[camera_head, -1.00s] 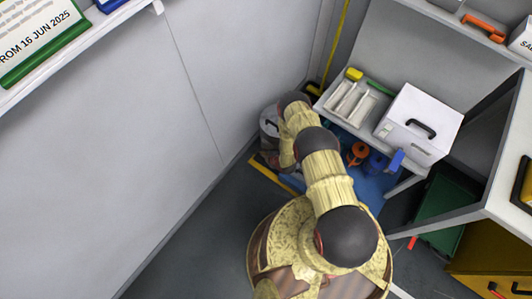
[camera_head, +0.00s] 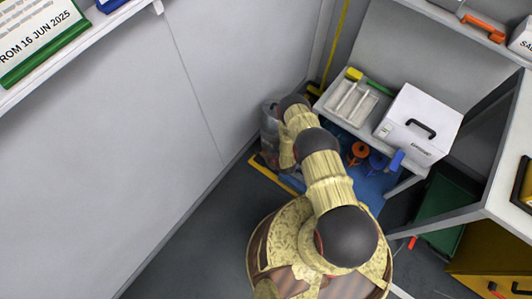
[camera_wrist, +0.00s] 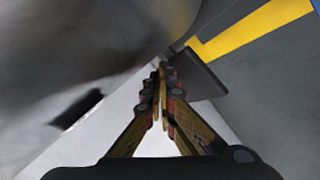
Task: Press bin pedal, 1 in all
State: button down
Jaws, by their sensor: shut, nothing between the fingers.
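The grey metal bin (camera_head: 269,128) stands in the corner by the wall, partly hidden behind my arm. In the wrist view its blurred, shiny grey body (camera_wrist: 75,50) fills the upper left. A dark flat plate that looks like the pedal (camera_wrist: 205,76) sticks out at the foot of the bin. My gripper (camera_wrist: 165,76) is shut and empty, with its fingertips at the left edge of that plate. I cannot tell whether they touch it. In the head view the fingertips and pedal are hidden by my arm.
A yellow floor line (camera_wrist: 250,27) runs beside the pedal. To the right of the bin, a low shelf (camera_head: 329,103) holds a tray and a white case (camera_head: 420,122). Orange and blue items lie under it on a blue mat. The wall (camera_head: 190,130) is close on the left.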

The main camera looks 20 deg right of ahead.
jog(key=shift+s+f, duration=0.15)
jog(key=shift+f, duration=0.75)
dwell(0.7)
jog(key=shift+a+r, duration=0.1)
jog(key=shift+r, duration=0.05)
jog(key=shift+r+p, duration=1)
jog(key=shift+r, duration=0.85)
jog(key=r+p, duration=0.1)
jog(key=r, duration=0.1)
jog(key=r+p, duration=0.2)
jog(key=r, duration=0.1)
jog(key=shift+w+d, duration=0.2)
